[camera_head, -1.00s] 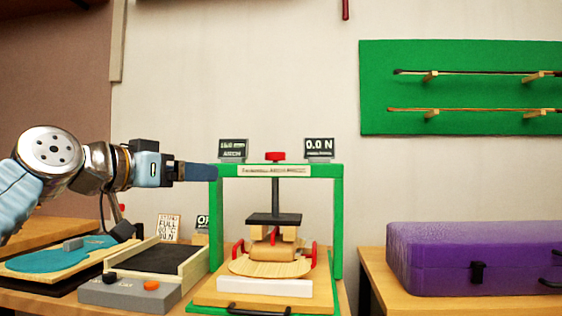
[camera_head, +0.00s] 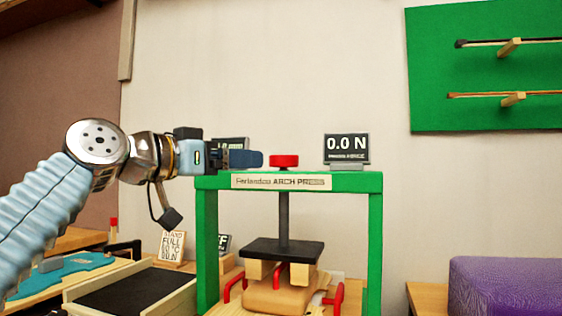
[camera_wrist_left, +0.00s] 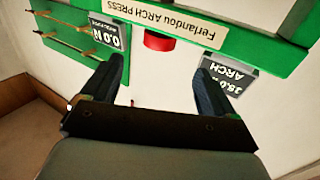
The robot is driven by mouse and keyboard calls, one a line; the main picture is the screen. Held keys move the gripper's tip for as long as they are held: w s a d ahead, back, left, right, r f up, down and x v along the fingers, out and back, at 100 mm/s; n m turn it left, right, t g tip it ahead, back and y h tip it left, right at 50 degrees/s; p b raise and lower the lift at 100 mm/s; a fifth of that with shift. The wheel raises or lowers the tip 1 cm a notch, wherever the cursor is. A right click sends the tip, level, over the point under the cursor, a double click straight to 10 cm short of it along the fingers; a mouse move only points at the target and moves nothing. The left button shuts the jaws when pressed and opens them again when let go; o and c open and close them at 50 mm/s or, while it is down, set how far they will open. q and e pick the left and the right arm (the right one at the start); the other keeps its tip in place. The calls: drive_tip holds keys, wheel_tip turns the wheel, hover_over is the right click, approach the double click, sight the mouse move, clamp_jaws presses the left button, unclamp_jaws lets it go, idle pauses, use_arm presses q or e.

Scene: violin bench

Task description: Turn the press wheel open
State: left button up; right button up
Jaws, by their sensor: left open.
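The press wheel is a small red knob (camera_head: 284,161) on top of the green press frame (camera_head: 374,230). A dark screw runs from it down to a black plate (camera_head: 283,250) above a wooden arched piece (camera_head: 280,293). My left gripper (camera_head: 258,159) is just left of the red knob in the head view, at about its height, apart from it. In the left wrist view the gripper (camera_wrist_left: 160,80) is open and empty, and the red knob (camera_wrist_left: 159,41) shows ahead, between and beyond the fingertips. My right gripper is in neither view.
A display (camera_head: 347,148) reading 0.0 N stands on the press top, right of the knob. Another display (camera_head: 231,144) stands behind my left gripper. A purple case (camera_head: 510,285) is at right. A tray (camera_head: 140,290) lies at left. The wall above the knob is clear.

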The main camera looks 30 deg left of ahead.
sight(277, 162)
use_arm(q)
drive_tip(key=p+x, duration=0.1)
drive_tip(key=x, duration=1)
drive_tip(key=shift+w+p, duration=0.15)
drive_tip(key=shift+p, duration=0.15)
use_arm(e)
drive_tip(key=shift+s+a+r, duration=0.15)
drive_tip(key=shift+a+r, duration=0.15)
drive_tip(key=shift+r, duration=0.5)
use_arm(q)
drive_tip(key=c, duration=1.1)
drive_tip(key=shift+o, duration=0.2)
drive_tip(key=shift+d+n+y+p, duration=0.1)
drive_tip(key=shift+n+y+p, duration=0.45)
drive_tip(key=shift+y, duration=0.35)
drive_tip(key=shift+d+n+y+p, duration=0.2)
drive_tip(key=shift+n+y+p, duration=0.4)
drive_tip(key=shift+n+y, duration=0.75)
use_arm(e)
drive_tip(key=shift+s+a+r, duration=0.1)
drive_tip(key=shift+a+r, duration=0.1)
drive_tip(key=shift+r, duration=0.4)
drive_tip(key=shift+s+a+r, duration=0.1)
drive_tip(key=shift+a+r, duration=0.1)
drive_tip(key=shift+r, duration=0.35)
use_arm(q)
drive_tip(key=shift+m+y, duration=0.25)
drive_tip(key=shift+m, duration=0.05)
drive_tip(key=o, duration=1.1)
drive_tip(key=shift+c, duration=0.2)
